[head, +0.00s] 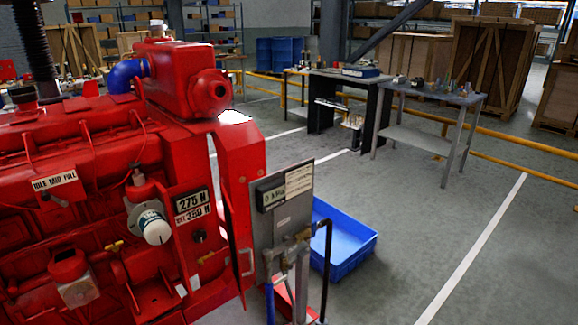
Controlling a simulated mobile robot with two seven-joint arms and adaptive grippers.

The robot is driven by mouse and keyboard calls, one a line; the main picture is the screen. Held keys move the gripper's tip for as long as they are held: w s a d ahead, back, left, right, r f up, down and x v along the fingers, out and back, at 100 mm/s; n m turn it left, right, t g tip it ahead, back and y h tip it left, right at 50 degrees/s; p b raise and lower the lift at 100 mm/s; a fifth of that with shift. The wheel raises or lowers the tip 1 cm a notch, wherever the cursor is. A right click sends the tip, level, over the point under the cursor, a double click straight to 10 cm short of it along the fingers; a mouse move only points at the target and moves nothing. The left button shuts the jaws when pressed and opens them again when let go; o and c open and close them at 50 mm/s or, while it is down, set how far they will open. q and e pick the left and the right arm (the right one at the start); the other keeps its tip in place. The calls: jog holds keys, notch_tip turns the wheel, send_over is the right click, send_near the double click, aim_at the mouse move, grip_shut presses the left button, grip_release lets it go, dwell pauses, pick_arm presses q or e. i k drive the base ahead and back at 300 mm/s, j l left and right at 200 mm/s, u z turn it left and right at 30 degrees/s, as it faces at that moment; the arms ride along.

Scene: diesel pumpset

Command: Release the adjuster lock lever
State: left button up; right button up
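The red diesel engine (90,150) fills the left of the head view. A white ribbed knob (153,228) with a dark scale band sticks out of its side, beside a plate (192,205) reading 275 N above and apparently 350 N below. A small yellow lever (112,246) sits just left of and below the knob. Another small yellow handle (206,257) sits to the lower right, below a black knob (199,236). I cannot tell which of these is the adjuster lock lever, or its lock state. Neither gripper shows in the view.
A grey panel (266,225) with a kPa display, pipes and brass-coloured valve parts stands right of the engine. A blue crate (345,255) lies on the floor behind it. Workbenches (430,93) stand farther back. The floor at right is clear.

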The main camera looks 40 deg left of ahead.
aim_at(200, 261)
jog(key=i+j, duration=0.1)
jog(key=i, duration=0.9)
jog(key=i+u, duration=0.15)
jog(key=u, duration=0.35)
jog(key=i+u, duration=0.15)
jog(key=u, duration=0.35)
jog(key=i+l+u, duration=0.1)
jog(key=u, duration=1.6)
